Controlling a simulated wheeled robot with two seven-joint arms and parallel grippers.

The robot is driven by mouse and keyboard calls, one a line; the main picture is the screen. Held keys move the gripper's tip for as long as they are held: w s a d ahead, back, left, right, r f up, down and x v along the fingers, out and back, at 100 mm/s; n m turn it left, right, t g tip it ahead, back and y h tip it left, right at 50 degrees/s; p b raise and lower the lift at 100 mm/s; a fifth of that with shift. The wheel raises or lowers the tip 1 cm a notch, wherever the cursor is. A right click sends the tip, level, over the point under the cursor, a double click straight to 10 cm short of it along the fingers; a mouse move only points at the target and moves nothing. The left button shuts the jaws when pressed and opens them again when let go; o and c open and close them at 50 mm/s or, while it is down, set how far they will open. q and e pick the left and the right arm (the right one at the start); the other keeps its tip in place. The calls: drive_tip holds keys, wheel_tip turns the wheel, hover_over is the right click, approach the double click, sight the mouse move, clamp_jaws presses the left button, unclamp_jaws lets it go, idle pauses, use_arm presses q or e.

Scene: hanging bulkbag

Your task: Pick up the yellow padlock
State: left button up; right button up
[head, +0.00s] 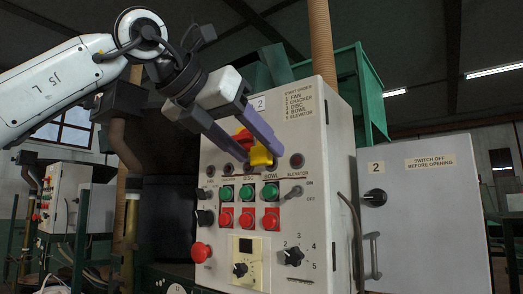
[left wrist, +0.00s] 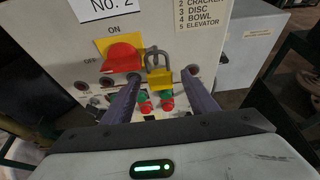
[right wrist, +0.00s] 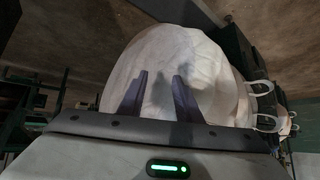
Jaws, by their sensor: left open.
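The yellow padlock (head: 262,156) with a grey shackle hangs beside a red rotary switch handle (head: 242,136) on the front of the grey control panel. In the left wrist view the padlock (left wrist: 160,78) shows between my finger lines, near the tips, right of the red handle (left wrist: 120,57). My left gripper (head: 258,154) is open at the panel, its purple fingers on either side of the padlock with gaps visible. I cannot tell how deep the padlock sits between them. My right gripper (right wrist: 161,77) is open, with nothing held, facing a large white bag.
The control panel (head: 310,180) carries red and green buttons and black knobs below the padlock. A grey cabinet (head: 425,220) stands to its right. The white bulk bag (right wrist: 190,60) with pale loops fills the middle of the right wrist view.

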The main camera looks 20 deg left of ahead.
use_arm(q)
drive_tip(key=shift+w, duration=0.1)
clamp_jaws()
drive_tip(key=shift+d+r, duration=0.1)
idle(0.3)
